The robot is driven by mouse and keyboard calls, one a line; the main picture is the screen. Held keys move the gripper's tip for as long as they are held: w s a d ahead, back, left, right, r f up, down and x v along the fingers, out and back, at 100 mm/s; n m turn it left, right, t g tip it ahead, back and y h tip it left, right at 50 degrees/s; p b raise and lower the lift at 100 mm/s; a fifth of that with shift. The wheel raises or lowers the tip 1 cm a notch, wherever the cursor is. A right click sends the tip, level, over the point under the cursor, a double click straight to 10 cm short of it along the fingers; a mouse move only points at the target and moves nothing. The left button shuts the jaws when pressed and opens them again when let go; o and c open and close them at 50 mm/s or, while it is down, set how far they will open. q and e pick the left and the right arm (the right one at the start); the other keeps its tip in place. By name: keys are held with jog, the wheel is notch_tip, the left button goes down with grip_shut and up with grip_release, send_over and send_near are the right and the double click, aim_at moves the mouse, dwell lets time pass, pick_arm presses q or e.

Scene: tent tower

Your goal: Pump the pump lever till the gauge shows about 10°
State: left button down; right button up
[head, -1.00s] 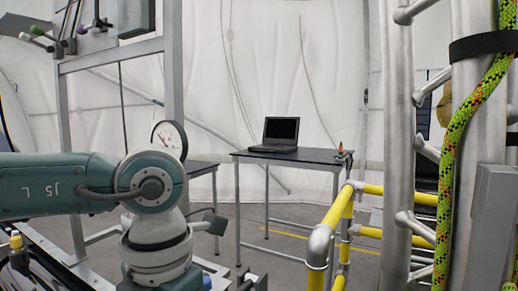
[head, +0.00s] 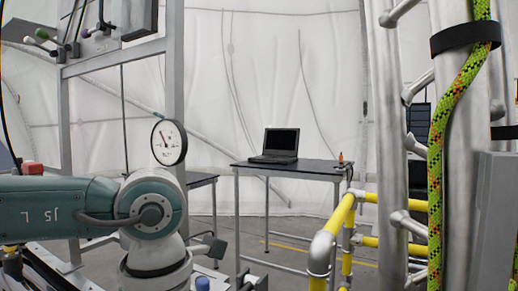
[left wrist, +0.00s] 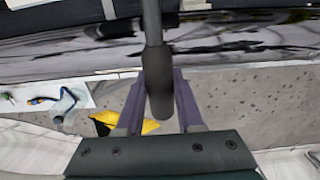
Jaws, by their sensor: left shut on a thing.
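The gauge (head: 168,142) is a round white dial with a black rim, by the grey frame post in the head view. Its thin needle points to the upper left; the scale is too small to read. In the left wrist view, the pump lever (left wrist: 153,28) is a dark rod with a thicker end. My left gripper (left wrist: 160,88) has its purple fingers on either side of that thick end and is shut on it. The head view shows my left arm below the gauge, but its gripper is hidden. My right gripper is in neither view.
A table (head: 310,171) with a laptop (head: 275,144) stands behind. Yellow railings (head: 340,215) and metal posts (head: 385,120) with a green rope (head: 437,150) close off the right.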

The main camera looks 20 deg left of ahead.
pick_arm(q)
jog(key=shift+f+b, duration=0.35)
jog(key=shift+f, duration=0.35)
jog(key=shift+w+r+p, duration=0.15)
jog(key=shift+r+p, duration=2.3)
jog(key=shift+r, duration=0.8)
jog(key=shift+r, duration=0.1)
jog(key=shift+w+d+r+p, duration=0.1)
jog(key=shift+w+r+p, duration=0.2)
jog(key=shift+r, duration=0.4)
jog(key=shift+w+a+r+p, duration=0.1)
jog(key=shift+w+r+p, duration=0.15)
jog(key=shift+r+p, duration=0.3)
jog(key=shift+w+d+r+p, duration=0.1)
jog(key=shift+w+r+p, duration=0.15)
jog(key=shift+r, duration=0.55)
jog(key=shift+f, duration=0.1)
